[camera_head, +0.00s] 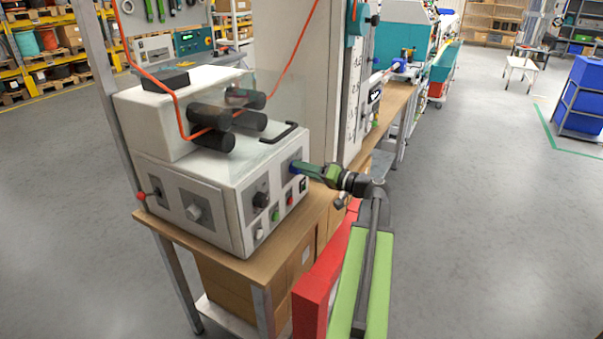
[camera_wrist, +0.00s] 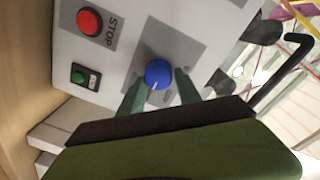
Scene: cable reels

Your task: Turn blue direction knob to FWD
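The blue direction knob (camera_wrist: 158,74) sits on a grey plate on the machine's white front panel. In the head view a bit of blue (camera_head: 295,168) shows at the panel's right end, mostly hidden by my gripper. My gripper (camera_head: 302,168) reaches the panel from the right. In the wrist view its two green fingers (camera_wrist: 160,84) stand apart on either side of the knob. A gap shows at the right finger, and I cannot tell whether the left one touches. The knob's pointer and the FWD label cannot be read.
A red STOP button (camera_wrist: 89,21) and a green-black switch (camera_wrist: 85,75) are beside the knob. A black handle (camera_wrist: 283,72) sticks out nearby. The white machine (camera_head: 215,180) stands on a wooden bench (camera_head: 262,268). Open floor (camera_head: 480,200) lies to the right.

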